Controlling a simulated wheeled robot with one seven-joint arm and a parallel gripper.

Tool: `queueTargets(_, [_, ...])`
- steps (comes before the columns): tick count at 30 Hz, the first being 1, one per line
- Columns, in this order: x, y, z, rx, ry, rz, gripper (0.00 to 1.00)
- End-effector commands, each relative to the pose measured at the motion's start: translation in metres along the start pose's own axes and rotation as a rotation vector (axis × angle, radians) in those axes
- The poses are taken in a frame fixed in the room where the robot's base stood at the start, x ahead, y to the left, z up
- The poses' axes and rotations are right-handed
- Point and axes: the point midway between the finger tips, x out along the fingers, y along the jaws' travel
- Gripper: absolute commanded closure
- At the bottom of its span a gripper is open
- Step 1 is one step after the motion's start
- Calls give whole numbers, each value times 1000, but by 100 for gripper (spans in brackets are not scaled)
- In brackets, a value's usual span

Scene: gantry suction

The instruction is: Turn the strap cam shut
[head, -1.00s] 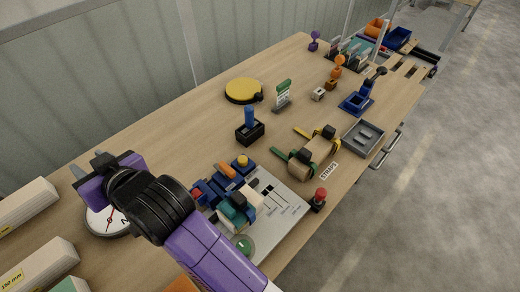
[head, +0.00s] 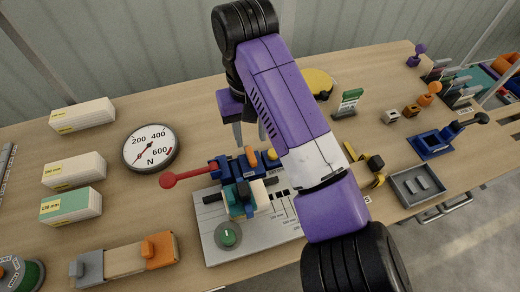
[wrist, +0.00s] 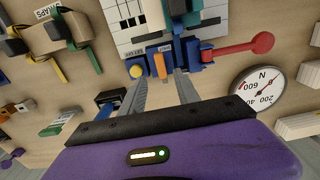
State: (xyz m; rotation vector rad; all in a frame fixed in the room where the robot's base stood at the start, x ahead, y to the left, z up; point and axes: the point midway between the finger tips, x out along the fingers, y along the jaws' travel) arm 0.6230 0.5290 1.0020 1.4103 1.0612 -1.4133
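The strap fixture shows in the upper left of the wrist view. A wooden block (wrist: 35,38) there carries a green strap (wrist: 93,60), a yellow strap (wrist: 60,70) and black cam pieces (wrist: 56,31). In the head view my arm hides much of it; one black cam (head: 376,162) and a yellow strap (head: 379,181) show. I cannot tell how far each cam is turned. My gripper (head: 249,142) is open and empty behind the blue clamp device, away from the straps. In the wrist view its fingers (wrist: 160,84) stand apart near an orange handle.
The blue clamp device (head: 222,168) with a red lever (head: 187,177) stands on a grey plate (head: 212,245). A dial gauge (head: 150,148) is left of it. A grey tray (head: 418,186) lies right of the straps. A green-and-white card stand (head: 347,104) is behind them.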

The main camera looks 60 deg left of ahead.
Motion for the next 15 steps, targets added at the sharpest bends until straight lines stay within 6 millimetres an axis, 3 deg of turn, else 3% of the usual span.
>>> queueTargets(15, [68,0,0,3,0,-1,62])
